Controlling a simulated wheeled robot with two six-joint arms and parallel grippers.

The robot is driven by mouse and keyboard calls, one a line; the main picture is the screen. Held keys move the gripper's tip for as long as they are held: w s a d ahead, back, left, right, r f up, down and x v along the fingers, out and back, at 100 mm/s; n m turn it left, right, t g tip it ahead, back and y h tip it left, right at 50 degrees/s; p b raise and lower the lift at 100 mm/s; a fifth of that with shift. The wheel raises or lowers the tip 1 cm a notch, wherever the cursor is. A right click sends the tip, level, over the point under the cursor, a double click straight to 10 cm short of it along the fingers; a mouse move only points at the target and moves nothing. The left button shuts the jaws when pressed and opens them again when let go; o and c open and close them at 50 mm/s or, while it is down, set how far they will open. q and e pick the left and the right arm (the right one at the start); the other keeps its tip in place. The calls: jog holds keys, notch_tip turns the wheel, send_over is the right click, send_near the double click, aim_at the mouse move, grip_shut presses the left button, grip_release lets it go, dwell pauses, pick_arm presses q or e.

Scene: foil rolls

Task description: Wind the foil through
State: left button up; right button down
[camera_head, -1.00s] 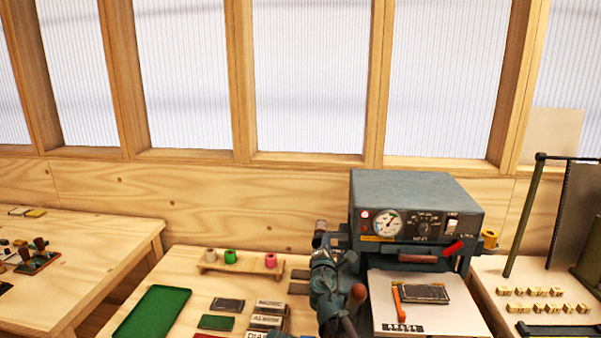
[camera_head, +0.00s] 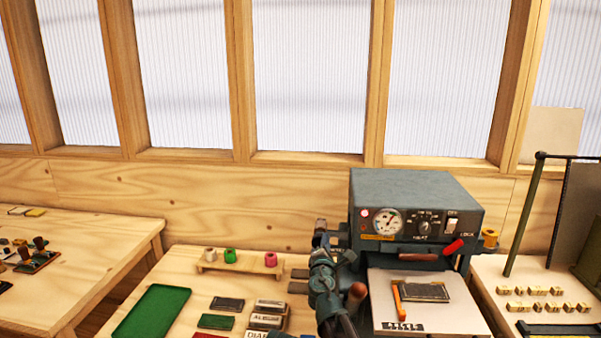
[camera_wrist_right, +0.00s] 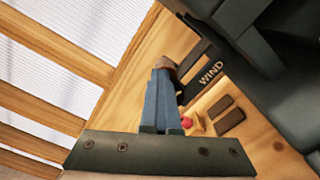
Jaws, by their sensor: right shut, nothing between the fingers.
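The hot-foil press (camera_head: 415,195) stands at the right of the near table, a gold foil roll (camera_head: 490,238) at its right side. My right gripper (camera_head: 321,232) is at the left side of the press, small and partly overlapped by my own arm. In the right wrist view its fingers (camera_wrist_right: 160,75) are shut and empty. Beyond their tips is a dark arm marked WIND (camera_wrist_right: 210,72), with a brown knob (camera_wrist_right: 167,64) close to the tips. I cannot tell whether they touch. My left gripper is out of view.
A wooden rack (camera_head: 240,266) holds white, green and pink rolls. A green tray (camera_head: 152,312) and several small blocks lie on the near table. The press bed (camera_head: 440,318) carries a dark plate (camera_head: 424,291) and an orange-handled tool (camera_head: 397,300).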

jog(key=shift+d+f+b, duration=0.2)
jog(key=shift+f+b, duration=0.2)
jog(key=shift+d+f+b, duration=0.35)
jog(key=shift+f+b, duration=0.3)
jog(key=shift+f, duration=0.1)
jog(key=shift+d, duration=0.15)
jog(key=shift+s+d, duration=0.1)
jog(key=shift+d, duration=0.2)
jog(key=s, duration=0.6)
jog(key=shift+a, duration=0.45)
